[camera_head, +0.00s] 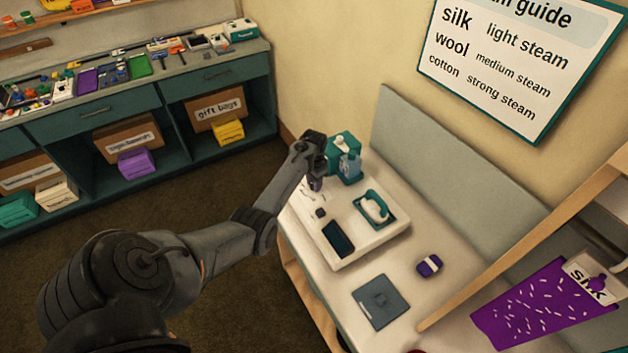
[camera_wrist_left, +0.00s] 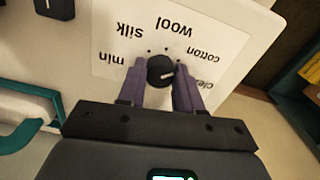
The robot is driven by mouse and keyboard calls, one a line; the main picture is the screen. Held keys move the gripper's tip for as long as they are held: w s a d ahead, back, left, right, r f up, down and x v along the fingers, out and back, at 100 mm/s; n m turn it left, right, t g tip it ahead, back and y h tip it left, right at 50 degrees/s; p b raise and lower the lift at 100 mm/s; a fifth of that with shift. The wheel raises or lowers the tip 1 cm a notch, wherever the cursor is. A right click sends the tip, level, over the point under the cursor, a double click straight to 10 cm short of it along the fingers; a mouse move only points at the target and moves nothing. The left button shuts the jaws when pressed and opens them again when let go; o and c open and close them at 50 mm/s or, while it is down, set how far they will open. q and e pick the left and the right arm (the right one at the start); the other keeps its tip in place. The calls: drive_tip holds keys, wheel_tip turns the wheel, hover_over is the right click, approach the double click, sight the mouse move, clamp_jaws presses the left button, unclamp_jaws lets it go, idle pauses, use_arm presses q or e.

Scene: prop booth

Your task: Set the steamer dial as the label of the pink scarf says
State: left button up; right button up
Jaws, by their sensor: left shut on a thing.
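The steamer base (camera_head: 375,238) is a white slab on the bench. Its black dial (camera_wrist_left: 160,70) shows in the left wrist view, ringed by upside-down words "min", "silk", "wool", "cotton" and a partly hidden "clean". The dial's pale mark points right, towards the cotton–clean side; its exact setting is hard to tell. My left gripper (camera_wrist_left: 160,82) is shut on the dial, one purple finger on each side; it also shows in the head view (camera_head: 315,183). No pink scarf is clearly seen. A purple flecked scarf (camera_head: 540,310) hangs at right with a label (camera_head: 580,276) reading "silk". My right gripper is out of view.
A wall guide (camera_head: 500,60) pairs silk with light steam, wool with medium, cotton with strong. A teal tank (camera_head: 344,158) and a teal-and-white iron-like piece (camera_head: 374,207) stand by the dial. A wooden rail (camera_head: 520,240) crosses the right. Shelves (camera_head: 130,120) stand left.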

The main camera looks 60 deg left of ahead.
use_arm(q)
drive_tip(key=o, duration=1)
drive_tip(key=shift+o, duration=0.2)
wheel_tip(320, 180, up, 11)
drive_tip(key=p, duration=0.1)
drive_tip(key=shift+f, duration=0.1)
drive_tip(key=s+d+f+y, duration=0.1)
drive_tip(key=d, duration=0.3)
drive_tip(key=s+d+f+m+y, duration=0.1)
drive_tip(key=s+d+f, duration=0.1)
drive_tip(key=d, duration=0.2)
drive_tip(key=s+d+f+m+y, duration=0.1)
drive_tip(key=d+f, duration=0.1)
drive_tip(key=d, duration=0.3)
drive_tip(key=shift+s+d+t, duration=0.1)
drive_tip(key=shift+s+t, duration=0.05)
drive_tip(key=shift+t, duration=0.15)
drive_tip(key=s+d+r+m+t+h, duration=0.1)
drive_tip(key=s+d, duration=0.4)
drive_tip(key=d, duration=0.5)
drive_tip(key=s+d+r+t+h, duration=0.1)
drive_tip(key=s+d, duration=0.4)
drive_tip(key=d, duration=0.4)
drive_tip(key=s+d+r+m+t+h, duration=0.1)
drive_tip(key=s+d, duration=0.4)
drive_tip(key=d, duration=0.5)
wheel_tip(320, 180, up, 20)
drive_tip(key=p, duration=1.9)
drive_tip(key=shift+d+p, duration=0.15)
drive_tip(key=shift+p, duration=0.2)
